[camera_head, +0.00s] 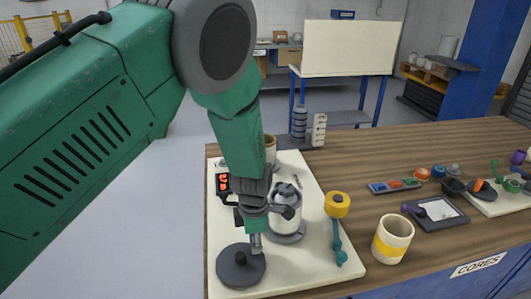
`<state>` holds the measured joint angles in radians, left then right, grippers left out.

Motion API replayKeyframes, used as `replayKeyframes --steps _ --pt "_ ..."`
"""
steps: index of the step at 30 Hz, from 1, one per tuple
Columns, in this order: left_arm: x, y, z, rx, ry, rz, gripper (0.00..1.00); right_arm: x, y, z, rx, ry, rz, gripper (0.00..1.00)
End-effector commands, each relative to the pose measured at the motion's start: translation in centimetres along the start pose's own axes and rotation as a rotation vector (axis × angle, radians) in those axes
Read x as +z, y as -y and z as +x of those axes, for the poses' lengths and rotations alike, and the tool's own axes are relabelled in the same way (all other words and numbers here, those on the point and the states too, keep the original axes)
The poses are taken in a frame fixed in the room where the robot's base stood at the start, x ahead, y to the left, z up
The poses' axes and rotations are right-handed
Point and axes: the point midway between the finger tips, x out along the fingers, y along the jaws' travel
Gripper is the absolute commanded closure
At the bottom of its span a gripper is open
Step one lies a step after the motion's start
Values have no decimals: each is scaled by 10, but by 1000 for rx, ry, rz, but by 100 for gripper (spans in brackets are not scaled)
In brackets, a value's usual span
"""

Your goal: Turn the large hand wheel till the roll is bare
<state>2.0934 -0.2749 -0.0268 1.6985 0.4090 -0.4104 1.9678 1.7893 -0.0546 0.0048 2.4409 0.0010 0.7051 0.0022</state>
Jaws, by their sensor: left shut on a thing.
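The large hand wheel (232,273) looks like a dark flat disc with a central hub, lying at the front left of a cream board (320,274). My left gripper (255,238) reaches down over its far right edge. It is shut on a small grey upright handle there, which appears to stand on the wheel. A pale roll (287,216) with a dark top stands upright on a grey round base just right of the gripper. The gripper partly covers it, and I cannot tell how much film is on it. My right gripper is not in view.
A small display with red digits (222,184) sits behind the wheel. A yellow-topped part (337,204) and a teal handle (339,243) lie at the board's right. A yellow-banded cup (393,239), a dark tray (436,213) and small coloured parts stand farther right.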

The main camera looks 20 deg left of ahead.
Motion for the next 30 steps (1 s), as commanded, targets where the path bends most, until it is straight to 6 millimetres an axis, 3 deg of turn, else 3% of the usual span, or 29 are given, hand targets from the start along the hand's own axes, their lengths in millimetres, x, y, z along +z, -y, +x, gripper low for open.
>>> replayKeyframes --steps 3,13,22,30 --pt "-6 -8 -2 4 0 -3 94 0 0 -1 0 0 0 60" --pt "-6 -10 -3 6 1 -2 94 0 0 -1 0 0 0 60" --pt "-23 -20 -3 7 1 -3 94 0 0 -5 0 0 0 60" --pt "-23 -21 -3 7 2 -2 94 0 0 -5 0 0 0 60"
